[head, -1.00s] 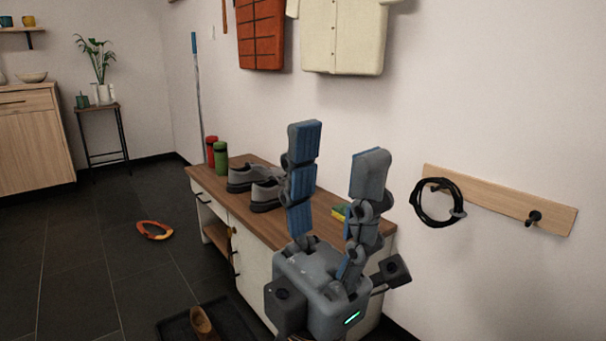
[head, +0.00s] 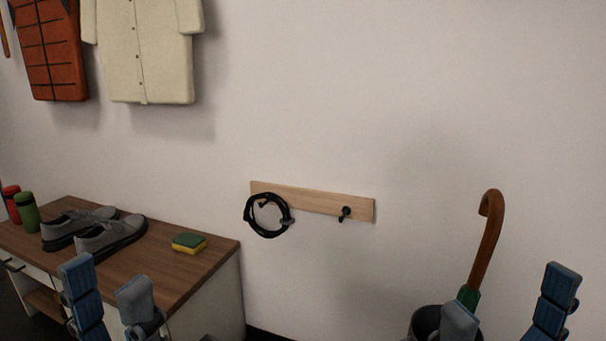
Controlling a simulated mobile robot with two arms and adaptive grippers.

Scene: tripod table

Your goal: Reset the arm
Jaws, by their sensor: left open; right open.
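My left gripper (head: 112,298) is at the lower left in the head view, in front of the wooden-topped shoe bench (head: 180,275). Its two blue-padded fingers stand apart, with nothing between them. My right gripper (head: 508,310) is at the lower right edge. Its fingers are spread apart, and one of them overlaps the dark umbrella stand (head: 424,320). I cannot tell how near it is to the stand. The palms of both grippers are below the picture.
A black coiled cable (head: 250,222) hangs on a wooden hook rail (head: 318,199). Grey shoes (head: 108,238), a sponge (head: 189,243) and a green bottle (head: 27,212) stand on the bench. An umbrella with a brown handle (head: 489,235) rises from the stand.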

